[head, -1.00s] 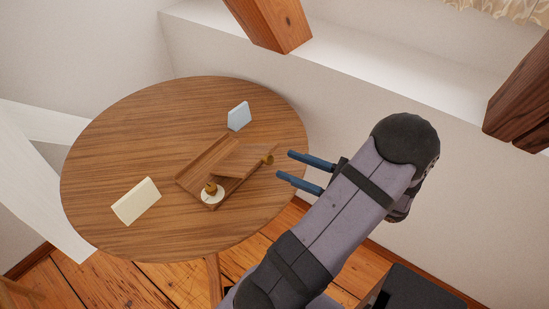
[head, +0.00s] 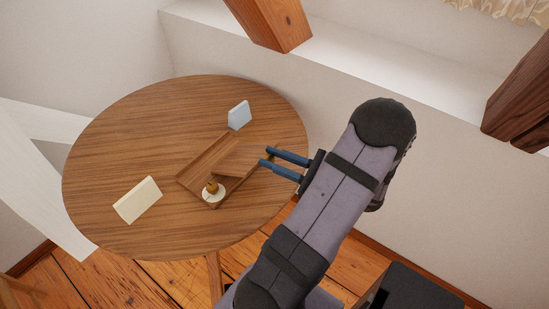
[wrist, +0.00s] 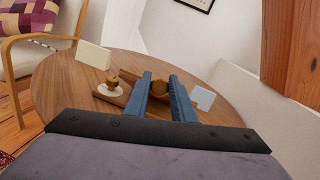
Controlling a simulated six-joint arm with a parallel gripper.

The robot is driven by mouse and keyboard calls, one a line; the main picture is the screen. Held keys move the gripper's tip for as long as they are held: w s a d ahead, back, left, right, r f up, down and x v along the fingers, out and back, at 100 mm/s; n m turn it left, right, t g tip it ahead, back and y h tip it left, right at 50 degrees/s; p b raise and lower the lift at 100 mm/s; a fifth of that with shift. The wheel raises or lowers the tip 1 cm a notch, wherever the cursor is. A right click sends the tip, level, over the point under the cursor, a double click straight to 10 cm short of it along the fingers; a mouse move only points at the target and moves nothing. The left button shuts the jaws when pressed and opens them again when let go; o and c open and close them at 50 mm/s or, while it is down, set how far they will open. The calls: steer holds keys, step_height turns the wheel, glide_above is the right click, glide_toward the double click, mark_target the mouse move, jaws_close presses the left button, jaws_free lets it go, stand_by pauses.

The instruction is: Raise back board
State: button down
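The wooden stand (head: 199,161) lies on the round table. Its back board (head: 234,160) lies tilted low over the tray-like base. A round brass-brown knob (wrist: 159,87) at the board's edge fills the gap between my fingertips in the wrist view. My gripper (head: 267,155) reaches in from the right at the board's right end, its two blue fingers drawn close together on the knob. The fingers also show in the wrist view (wrist: 160,78). In the head view the fingers mostly hide the knob, so the contact itself is not clear there.
A cream card (head: 138,200) stands at the left and a pale blue card (head: 239,115) behind. The table's (head: 110,150) left side is free. A wall and timber posts (head: 270,22) stand behind.

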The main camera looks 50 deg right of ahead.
steer(key=shift+w+d+r+p, duration=0.1)
steer(key=shift+d+r+p, duration=0.1)
steer(key=shift+r+p, duration=0.25)
stand_by(0.5)
steer(key=shift+w+r+g+p, duration=0.4)
steer(key=shift+r+p, duration=0.25)
steer(key=shift+p, duration=0.5)
steer(key=w+r+g+p, duration=0.4)
steer(key=w+p, duration=0.4)
steer(key=p, duration=0.1)
steer(key=w+r+m+g+h+p, duration=0.1)
steer(key=w+r+g+p, duration=0.3)
steer(key=w+p, duration=0.4)
steer(key=shift+p, duration=0.85)
steer(key=shift+r, duration=0.1)
steer(key=c, duration=1.5)
jaws_free()
steer(key=shift+s, duration=0.1)
